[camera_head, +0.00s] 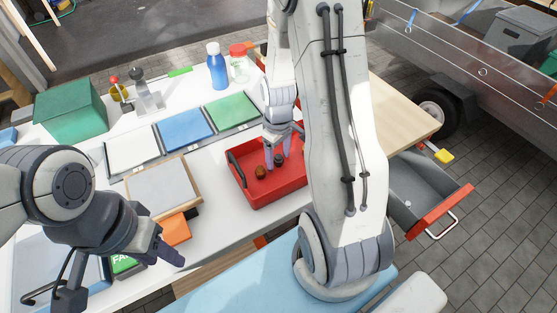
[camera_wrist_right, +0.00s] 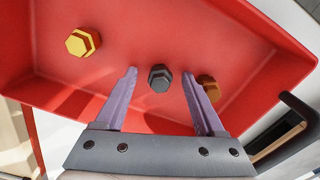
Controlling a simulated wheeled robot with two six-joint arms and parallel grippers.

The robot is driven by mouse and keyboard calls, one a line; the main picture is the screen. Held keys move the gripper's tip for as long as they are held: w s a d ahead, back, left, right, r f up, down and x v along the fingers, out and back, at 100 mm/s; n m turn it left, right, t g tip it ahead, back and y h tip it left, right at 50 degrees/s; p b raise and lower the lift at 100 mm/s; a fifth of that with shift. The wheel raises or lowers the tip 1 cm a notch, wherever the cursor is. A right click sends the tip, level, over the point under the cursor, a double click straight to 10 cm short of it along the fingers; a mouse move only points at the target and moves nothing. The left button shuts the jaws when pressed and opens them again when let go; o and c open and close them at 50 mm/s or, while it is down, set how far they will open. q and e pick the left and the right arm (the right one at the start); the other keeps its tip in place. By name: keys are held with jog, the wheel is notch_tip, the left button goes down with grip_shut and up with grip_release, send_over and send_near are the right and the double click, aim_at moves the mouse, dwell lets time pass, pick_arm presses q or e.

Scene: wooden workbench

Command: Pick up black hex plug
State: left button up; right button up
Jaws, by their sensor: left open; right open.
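The black hex plug (camera_wrist_right: 159,78) lies in the red tray (camera_wrist_right: 230,30) and appears between the two fingertips of my right gripper (camera_wrist_right: 159,73) in the right wrist view. That gripper is open, with a gap on each side of the plug; I cannot tell how far the tips are above the tray floor. In the head view my right gripper (camera_head: 278,153) points down into the red tray (camera_head: 275,196). A yellow hex plug (camera_wrist_right: 83,41) and a copper hex plug (camera_wrist_right: 210,88), partly hidden by a finger, lie beside it. My left gripper (camera_head: 168,250) is open over the bench's near side.
White, blue (camera_head: 186,130) and green (camera_head: 231,110) panels lie behind the tray. A blue bottle (camera_head: 217,68) and a red-capped bottle (camera_head: 239,66) stand at the back. A green box (camera_head: 71,112) is at the left. An open drawer (camera_head: 415,190) juts out right.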

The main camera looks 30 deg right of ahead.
jog(key=shift+f, duration=0.15)
grip_shut()
